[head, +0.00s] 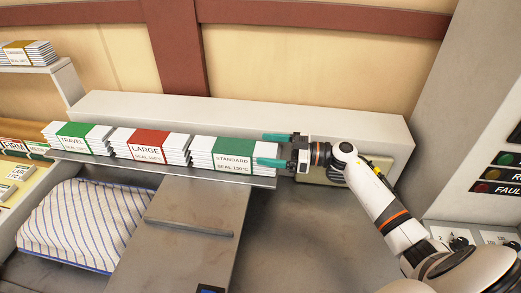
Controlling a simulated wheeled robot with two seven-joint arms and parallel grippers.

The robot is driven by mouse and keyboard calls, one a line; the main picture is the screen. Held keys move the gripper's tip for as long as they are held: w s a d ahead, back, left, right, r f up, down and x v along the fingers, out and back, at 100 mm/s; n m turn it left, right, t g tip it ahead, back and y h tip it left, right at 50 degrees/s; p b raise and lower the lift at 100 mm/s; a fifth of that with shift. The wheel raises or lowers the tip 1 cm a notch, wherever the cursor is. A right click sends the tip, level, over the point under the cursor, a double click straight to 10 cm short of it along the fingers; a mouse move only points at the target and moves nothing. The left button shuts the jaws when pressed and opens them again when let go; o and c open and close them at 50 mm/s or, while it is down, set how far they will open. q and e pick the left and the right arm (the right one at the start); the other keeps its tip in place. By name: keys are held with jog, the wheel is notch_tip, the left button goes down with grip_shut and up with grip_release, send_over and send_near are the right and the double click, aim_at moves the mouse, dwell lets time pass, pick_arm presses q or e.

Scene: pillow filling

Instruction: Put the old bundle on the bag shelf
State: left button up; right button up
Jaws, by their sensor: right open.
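Three bundles of white bags lie in a row on a metal ledge (165,163). A bundle with a green TRAVEL band (75,135) is on the left, one with a red LARGE band (149,144) is in the middle, and one with a green STANDARD band (232,154) is on the right. Nothing in view marks which is the old bundle. My right gripper (265,149) is open at the right end of the STANDARD bundle, with its teal fingers pointing left. I cannot tell whether the fingers touch it. My left gripper is not in view.
A shelf (40,70) at the upper left holds another STANDARD bundle with a brownish band (18,54). Labelled items lie below it. A striped pillow (85,222) lies at the lower left beside a grey metal machine part (180,235). A panel with lights (495,172) stands at the right.

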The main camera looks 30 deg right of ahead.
jog(key=b+v, duration=0.2)
jog(key=v, duration=0.7)
